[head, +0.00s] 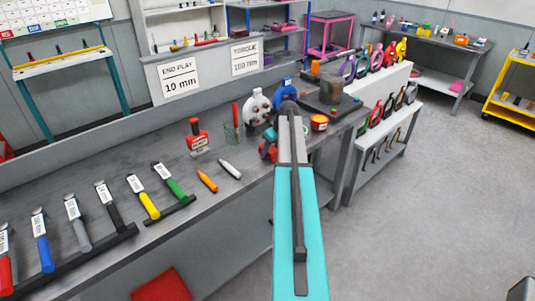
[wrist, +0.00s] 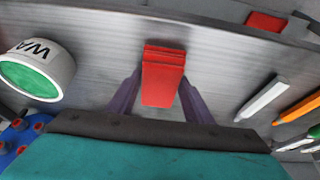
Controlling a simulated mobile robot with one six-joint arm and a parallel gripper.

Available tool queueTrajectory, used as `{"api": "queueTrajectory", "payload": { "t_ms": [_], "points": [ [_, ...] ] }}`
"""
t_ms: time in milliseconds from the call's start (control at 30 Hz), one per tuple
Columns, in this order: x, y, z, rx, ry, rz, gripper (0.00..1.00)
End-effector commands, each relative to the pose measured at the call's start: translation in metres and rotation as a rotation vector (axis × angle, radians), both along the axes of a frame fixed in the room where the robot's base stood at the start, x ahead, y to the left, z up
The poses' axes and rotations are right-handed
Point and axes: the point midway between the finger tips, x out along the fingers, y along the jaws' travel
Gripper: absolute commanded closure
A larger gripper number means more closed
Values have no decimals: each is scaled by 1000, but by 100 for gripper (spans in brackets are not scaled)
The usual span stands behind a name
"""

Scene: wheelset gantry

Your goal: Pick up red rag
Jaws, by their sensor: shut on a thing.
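The red rag (wrist: 163,72) is a folded red block in the middle of the wrist view. My gripper (wrist: 161,88) has one dark purple finger on each side of it and is shut on it. The grey bench top (wrist: 105,65) shows behind the rag; I cannot tell whether the rag touches it. In the head view, a small red patch (head: 267,154) just left of my teal arm appears to be the rag. My arm covers most of the gripper there.
A white roll or tin with a green face (wrist: 35,70) is at left in the wrist view. White (head: 230,169) and orange (head: 207,180) markers lie on the bench near a red bottle (head: 196,138). Several colored-handle tools line the left. Open floor (head: 440,220) is at right.

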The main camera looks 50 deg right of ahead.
Motion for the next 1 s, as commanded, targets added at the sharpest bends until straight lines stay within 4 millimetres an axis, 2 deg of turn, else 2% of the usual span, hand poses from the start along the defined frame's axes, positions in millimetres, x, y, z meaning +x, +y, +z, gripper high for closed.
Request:
{"api": "queueTrajectory", "payload": {
  "t_ms": [500, 900, 1000],
  "points": [
    [0, 0, 6, 0, -1, 0, 76],
    [0, 0, 37, -1, -1, 0, 76],
    [-11, 4, 38, 0, 0, -1, 76]
  ]
}}
